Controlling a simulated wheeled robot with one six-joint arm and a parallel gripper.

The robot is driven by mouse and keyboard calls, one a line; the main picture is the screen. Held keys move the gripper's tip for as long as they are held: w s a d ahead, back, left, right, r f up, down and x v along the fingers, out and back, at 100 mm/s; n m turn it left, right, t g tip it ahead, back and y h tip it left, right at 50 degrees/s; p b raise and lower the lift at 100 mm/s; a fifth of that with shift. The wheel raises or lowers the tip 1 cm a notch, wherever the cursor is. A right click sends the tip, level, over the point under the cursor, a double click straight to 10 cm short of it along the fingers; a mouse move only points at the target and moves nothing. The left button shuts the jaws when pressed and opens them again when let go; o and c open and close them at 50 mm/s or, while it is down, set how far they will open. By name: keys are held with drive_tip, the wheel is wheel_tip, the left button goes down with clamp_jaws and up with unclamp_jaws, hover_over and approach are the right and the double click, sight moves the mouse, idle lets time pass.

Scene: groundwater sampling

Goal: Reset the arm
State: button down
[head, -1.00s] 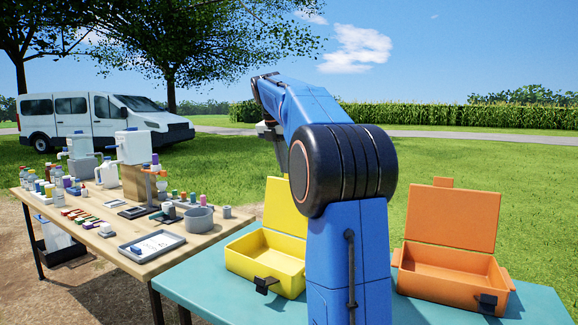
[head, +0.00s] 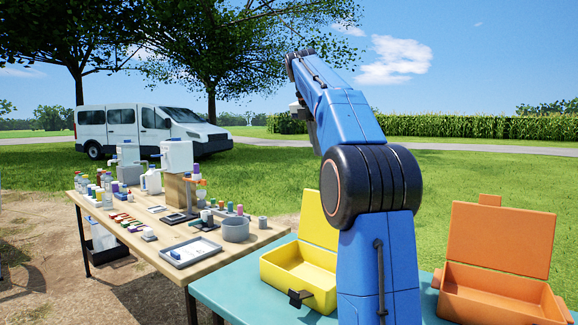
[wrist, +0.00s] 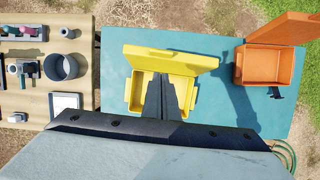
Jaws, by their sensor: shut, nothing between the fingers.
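My gripper (wrist: 162,98) shows in the wrist view as two dark fingers lying together, shut and empty. It is high above the teal table (wrist: 116,75), seen over the yellow case. My blue arm (head: 375,250) rises in the head view, its upper link reaching up and away to the left. The gripper itself cannot be made out there. The open yellow case (head: 280,273) stands left of the arm, partly behind it. It also shows in the wrist view (wrist: 150,57), partly hidden by the fingers. The open orange case (head: 500,290) stands to the right.
A wooden table (head: 130,240) on the left holds bottles, a grey pot (head: 236,229), a tray (head: 190,252) and several small items. A white van (head: 150,130) and trees stand behind on grass. The air around the arm looks clear.

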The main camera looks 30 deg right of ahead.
drive_tip(key=s+a+f+m+t+y, duration=0.1)
drive_tip(key=s+a+f+m, duration=0.4)
drive_tip(key=s+a+f, duration=0.3)
drive_tip(key=s+a+f+m+t, duration=0.1)
drive_tip(key=s+a+f+m, duration=0.45)
drive_tip(key=a, duration=0.45)
drive_tip(key=s+a+f+m+y, duration=0.1)
drive_tip(key=s+a+f+m, duration=0.2)
drive_tip(key=s+f, duration=0.3)
drive_tip(key=s+a+f+m+t, duration=0.1)
drive_tip(key=s+a+f+m, duration=0.3)
drive_tip(key=s+f, duration=0.3)
drive_tip(key=s+a+f+m+y, duration=0.1)
drive_tip(key=s+a+f+m, duration=0.2)
drive_tip(key=f, duration=1.1)
drive_tip(key=s+a, duration=0.1)
drive_tip(key=s, duration=0.2)
drive_tip(key=shift+s+a+f+t+y, duration=0.2)
drive_tip(key=shift+f+t+y, duration=0.1)
drive_tip(key=shift+t, duration=0.1)
drive_tip(key=shift+m, duration=0.25)
